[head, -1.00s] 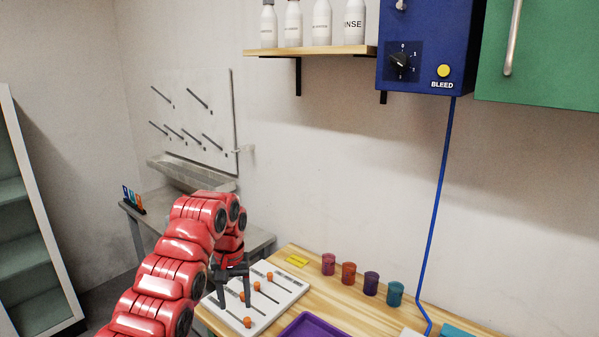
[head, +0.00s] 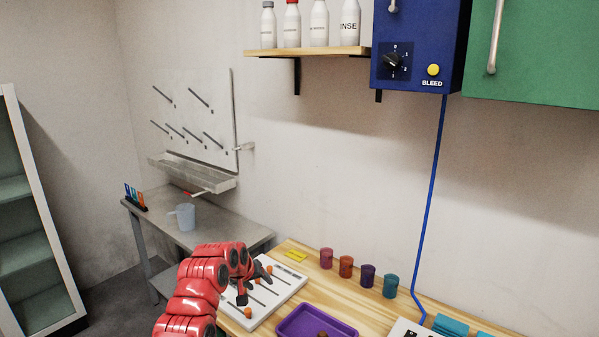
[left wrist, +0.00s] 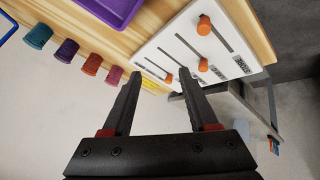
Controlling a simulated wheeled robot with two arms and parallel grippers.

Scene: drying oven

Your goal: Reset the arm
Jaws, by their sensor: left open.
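My left gripper (head: 252,284) is at the end of the red arm in the head view, in front of and over the white slider board (head: 281,290). In the left wrist view, its two black fingers (left wrist: 160,75) are spread apart with nothing between them. The board, with orange knobs in slots, also shows in that view (left wrist: 235,62), beyond the fingertips. Part of the board is hidden by my arm in the head view. My right gripper is in neither view.
A purple tray (head: 342,324) lies right of the board on the wooden table (head: 378,315). Several coloured cups, such as the teal one (head: 390,286), stand along the wall. A grey side table (head: 222,226) holds a pale jug (head: 186,216). A blue box (head: 420,65) hangs above.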

